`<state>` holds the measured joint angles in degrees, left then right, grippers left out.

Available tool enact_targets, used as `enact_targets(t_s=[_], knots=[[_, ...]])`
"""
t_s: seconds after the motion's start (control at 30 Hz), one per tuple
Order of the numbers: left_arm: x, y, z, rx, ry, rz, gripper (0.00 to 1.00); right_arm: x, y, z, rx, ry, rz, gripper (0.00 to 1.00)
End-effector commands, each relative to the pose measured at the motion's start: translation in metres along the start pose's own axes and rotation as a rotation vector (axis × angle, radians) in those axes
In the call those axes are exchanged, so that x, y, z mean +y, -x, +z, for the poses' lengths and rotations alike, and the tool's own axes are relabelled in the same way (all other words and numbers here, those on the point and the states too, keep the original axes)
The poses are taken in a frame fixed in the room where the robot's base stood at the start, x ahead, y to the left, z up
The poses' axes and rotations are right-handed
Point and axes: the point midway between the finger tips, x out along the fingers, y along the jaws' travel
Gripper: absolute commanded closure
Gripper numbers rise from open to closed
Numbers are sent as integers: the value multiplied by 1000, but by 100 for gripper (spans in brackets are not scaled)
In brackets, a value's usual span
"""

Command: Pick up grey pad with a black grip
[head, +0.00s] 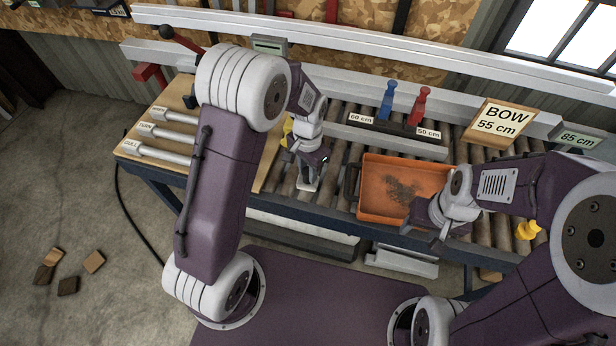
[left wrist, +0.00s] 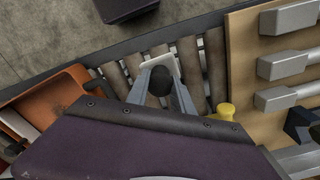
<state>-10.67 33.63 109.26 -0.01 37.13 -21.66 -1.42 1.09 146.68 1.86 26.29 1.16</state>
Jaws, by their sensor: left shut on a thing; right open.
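The grey pad (head: 306,186) shows as a small pale piece at the rollers, under my left gripper (head: 308,170), left of the orange tray. In the left wrist view the pad (left wrist: 158,63) lies beyond the fingertips, and its black grip (left wrist: 160,82) is between the two fingers of my left gripper (left wrist: 161,88). The left gripper is shut on the black grip. I cannot tell whether the pad touches the rollers. My right gripper (head: 438,232) is open and empty at the orange tray's front right corner.
The orange tray (head: 384,216) with dark debris stands on the roller conveyor (head: 340,190). Behind it are a blue peg (head: 387,100) and a red peg (head: 418,106). A wooden board (head: 268,178) with labelled grey bars lies at left. A "BOW 55 cm" sign (head: 498,122) stands at right.

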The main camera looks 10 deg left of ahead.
Motion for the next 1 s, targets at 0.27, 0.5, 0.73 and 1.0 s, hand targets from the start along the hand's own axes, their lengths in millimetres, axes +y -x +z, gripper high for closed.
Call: enact_targets(t_s=[0.27,0.5,0.73,1.0], knots=[[26,38,-55,5,-4,-1,100,0,-4,0,0,0,0,48],[45,66,-95,2,-1,0,100,0,-3,0,0,0,0,48],[51,73,-105,0,0,0,100,0,-2,0,0,0,0,48],[51,73,-105,0,0,0,86,0,-2,0,0,0,0,48]])
